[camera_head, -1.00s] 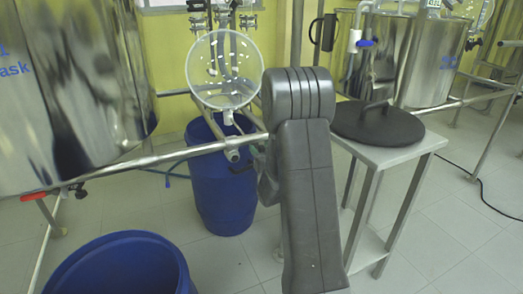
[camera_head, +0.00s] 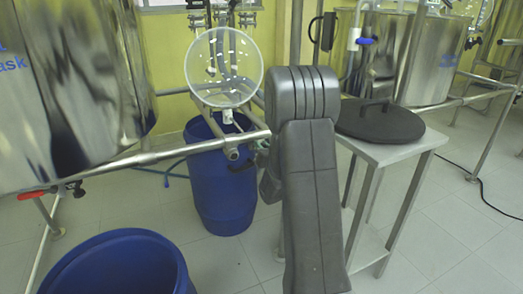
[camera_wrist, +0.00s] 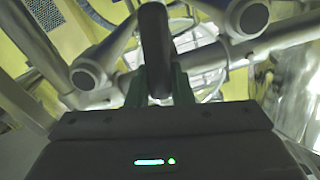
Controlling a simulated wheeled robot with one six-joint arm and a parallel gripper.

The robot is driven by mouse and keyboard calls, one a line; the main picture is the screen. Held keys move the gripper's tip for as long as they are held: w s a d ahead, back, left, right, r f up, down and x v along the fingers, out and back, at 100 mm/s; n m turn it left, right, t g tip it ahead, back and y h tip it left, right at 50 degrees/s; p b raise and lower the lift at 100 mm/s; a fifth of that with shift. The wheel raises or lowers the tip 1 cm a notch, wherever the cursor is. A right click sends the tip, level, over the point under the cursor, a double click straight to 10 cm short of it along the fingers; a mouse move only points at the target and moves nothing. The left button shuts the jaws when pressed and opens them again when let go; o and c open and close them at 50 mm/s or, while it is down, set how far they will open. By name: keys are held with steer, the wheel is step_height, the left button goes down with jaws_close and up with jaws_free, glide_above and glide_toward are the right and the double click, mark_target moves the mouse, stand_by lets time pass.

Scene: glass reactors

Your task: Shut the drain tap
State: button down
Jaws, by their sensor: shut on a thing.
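My gripper (camera_wrist: 159,84) shows in the wrist view with its green fingers shut on a dark upright bar, the drain tap's handle (camera_wrist: 155,45). In the head view a small black lever (camera_head: 241,166) sits below the end of the steel pipe, under the clear glass vessel (camera_head: 224,66) and its white outlet (camera_head: 228,116). My grey arm hides most of my gripper there. I cannot tell from these views how far the tap is turned.
A blue drum (camera_head: 220,185) stands under the glass vessel. An open blue tub (camera_head: 115,262) is at the front left. A steel tank (camera_head: 75,85) with a red lever (camera_head: 33,194) is at left. A steel table (camera_head: 394,149) at right bears a black lid (camera_head: 379,121).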

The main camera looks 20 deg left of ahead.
steer(key=m, duration=0.2)
steer(key=m+b, duration=0.1)
steer(key=shift+w+d+f+m, duration=0.2)
steer(key=shift+w+d+m, duration=0.1)
steer(key=shift+w, duration=0.05)
steer(key=shift+w+d+f+m, duration=0.15)
steer(key=shift+f+m, duration=0.2)
steer(key=shift+m, duration=1.5)
steer(key=shift+w+d+f+m, duration=0.15)
steer(key=shift+f+m, duration=0.2)
steer(key=shift+m, duration=1.45)
steer(key=shift+w+d+f+m, duration=0.15)
steer(key=shift+f+m, duration=0.2)
steer(key=shift+m, duration=1.5)
steer(key=shift+a, duration=0.1)
steer(key=c, duration=1.3)
jaws_free()
steer(key=shift+f, duration=0.1)
